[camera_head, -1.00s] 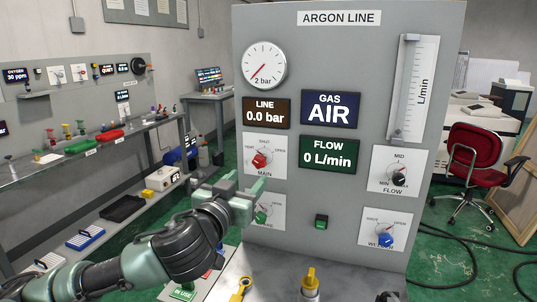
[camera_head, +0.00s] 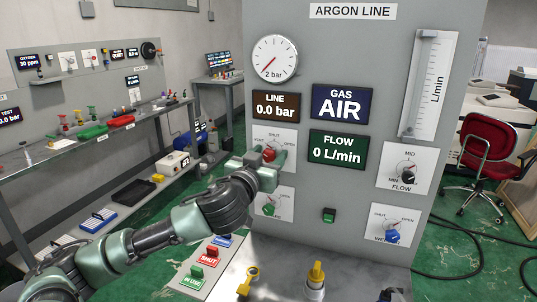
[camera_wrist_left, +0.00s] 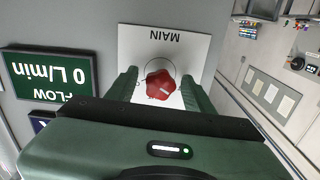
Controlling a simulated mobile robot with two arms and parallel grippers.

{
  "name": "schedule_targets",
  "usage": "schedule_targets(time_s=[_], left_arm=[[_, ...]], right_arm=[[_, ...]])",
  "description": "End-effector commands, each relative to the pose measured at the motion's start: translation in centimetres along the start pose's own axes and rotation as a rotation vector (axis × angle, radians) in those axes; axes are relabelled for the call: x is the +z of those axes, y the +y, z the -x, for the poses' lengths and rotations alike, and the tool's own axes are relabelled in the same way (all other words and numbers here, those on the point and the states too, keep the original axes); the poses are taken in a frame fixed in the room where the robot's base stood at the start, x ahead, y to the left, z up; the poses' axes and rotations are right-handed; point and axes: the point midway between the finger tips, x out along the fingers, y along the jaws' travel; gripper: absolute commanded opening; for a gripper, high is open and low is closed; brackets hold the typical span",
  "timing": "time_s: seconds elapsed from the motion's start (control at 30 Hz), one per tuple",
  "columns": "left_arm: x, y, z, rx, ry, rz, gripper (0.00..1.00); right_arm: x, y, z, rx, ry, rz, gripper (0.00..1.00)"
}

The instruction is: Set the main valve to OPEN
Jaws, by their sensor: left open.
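The red MAIN valve knob (camera_head: 269,154) sits on a white plate at the left of the grey ARGON LINE panel, with SHUT and OPEN marks around it. My left gripper (camera_head: 265,163) is at this knob. In the left wrist view the gripper (camera_wrist_left: 160,88) is open, with one finger on each side of the red knob (camera_wrist_left: 158,84) and small gaps seeming to remain. The MAIN plate (camera_wrist_left: 185,45) appears upside down there. The fingers partly hide the plate in the head view, and I cannot clearly read the knob's setting. My right gripper is not in view.
A green knob (camera_head: 270,209) sits just below the gripper. The FLOW knob (camera_head: 408,178) and blue knob (camera_head: 392,237) are at the panel's right. The LINE display (camera_head: 276,107) reads 0.0 bar, GAS reads AIR. A yellow-handled valve (camera_head: 316,272) stands in front below.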

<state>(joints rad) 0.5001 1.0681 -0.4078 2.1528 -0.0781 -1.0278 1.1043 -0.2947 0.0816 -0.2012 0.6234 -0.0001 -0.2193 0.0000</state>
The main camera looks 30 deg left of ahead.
Motion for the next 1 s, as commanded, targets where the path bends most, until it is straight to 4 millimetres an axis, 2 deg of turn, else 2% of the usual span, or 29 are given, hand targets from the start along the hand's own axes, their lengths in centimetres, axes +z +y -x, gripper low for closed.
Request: schedule_targets(time_s=[0.07, 0.23, 0.27, 0.67, 1.0], left_arm=[[0.0, 0.0, 0.0, 0.000, 0.000, 0.000, 0.50], [0.0, 0.0, 0.0, 0.000, 0.000, 0.000, 0.02], [0.0, 0.0, 0.0, 0.000, 0.000, 0.000, 0.00], [0.0, 0.0, 0.0, 0.000, -0.002, -0.067, 0.00], [-0.1, 0.0, 0.0, -0.001, -0.003, -0.326, 0.00]], right_arm=[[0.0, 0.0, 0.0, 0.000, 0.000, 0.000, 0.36], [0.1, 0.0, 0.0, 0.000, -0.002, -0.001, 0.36], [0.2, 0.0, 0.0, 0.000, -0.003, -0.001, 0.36], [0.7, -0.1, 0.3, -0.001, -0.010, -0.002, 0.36], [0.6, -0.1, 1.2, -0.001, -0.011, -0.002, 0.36]])
